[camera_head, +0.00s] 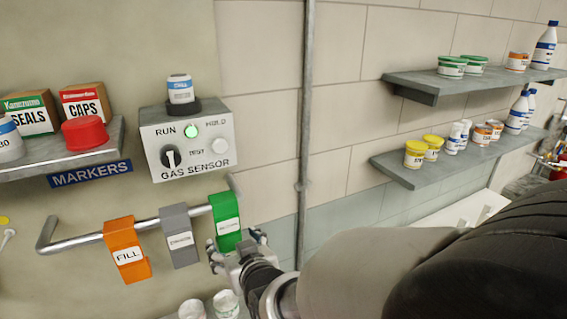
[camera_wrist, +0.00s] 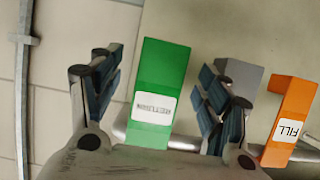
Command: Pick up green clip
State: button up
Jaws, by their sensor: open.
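The green clip (camera_head: 226,221) hangs on a metal rail (camera_head: 81,239), at the right end of a row of clips. It has a white label whose text I cannot read clearly. My gripper (camera_head: 238,251) is just below and in front of it. In the wrist view the green clip (camera_wrist: 158,93) stands between the two open fingers (camera_wrist: 152,92). There is a gap on each side, and I see no contact. A grey clip (camera_head: 179,236) and an orange clip labelled FILL (camera_head: 127,249) hang to its left in the head view.
A gas sensor box (camera_head: 188,139) with a bottle on top is above the rail. A shelf with boxes (camera_head: 75,155) is at the left. Two shelves with jars (camera_head: 455,87) are at the right. White containers (camera_head: 226,303) stand below the gripper.

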aim_at(230, 241)
jog(key=x, duration=0.6)
jog(key=shift+a+r, duration=0.1)
jog(key=shift+s, duration=0.15)
jog(key=shift+c, duration=0.4)
jog(key=c, duration=1.1)
